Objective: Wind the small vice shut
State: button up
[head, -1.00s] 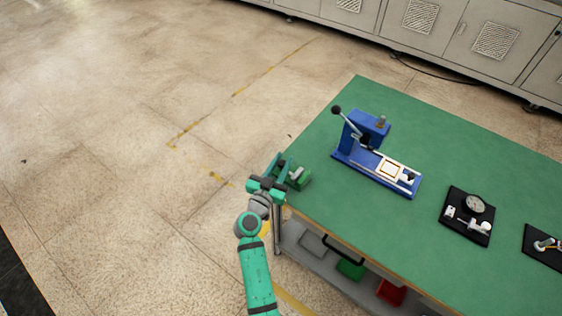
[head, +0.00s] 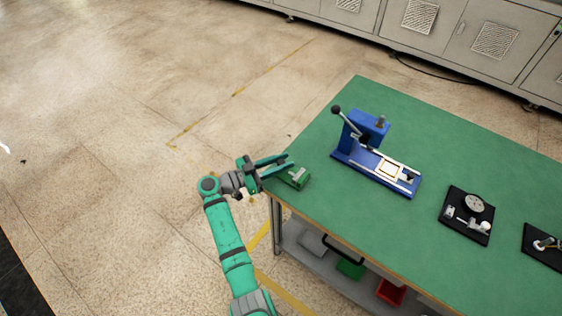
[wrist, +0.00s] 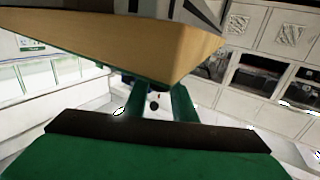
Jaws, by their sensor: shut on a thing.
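The small green vice (head: 296,178) sits at the left corner of the green-topped bench, with a light metal part on top. My gripper (head: 283,162) reaches in from the left, beside the vice at the bench edge. In the wrist view my gripper's two green fingers (wrist: 156,98) extend below the bench's wooden corner, with a small dark part, seemingly the vice handle (wrist: 154,105), between them. My gripper is shut on it. The exact contact is small and partly hidden, and I cannot tell how wide the vice jaws stand.
A blue lever press (head: 362,135) stands behind the vice on the bench (head: 330,225). A black plate with a dial gauge (head: 473,204) and another black fixture (head: 545,246) lie to the right. A lower shelf holds green and red bins. Floor to the left is clear.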

jog(key=shift+w+a, duration=0.15)
jog(key=shift+a, duration=0.15)
jog(key=o, duration=0.8)
jog(key=shift+c, duration=0.2)
jog(key=shift+d, duration=0.15)
jog(key=v, duration=1.1)
jog(key=shift+w, duration=0.2)
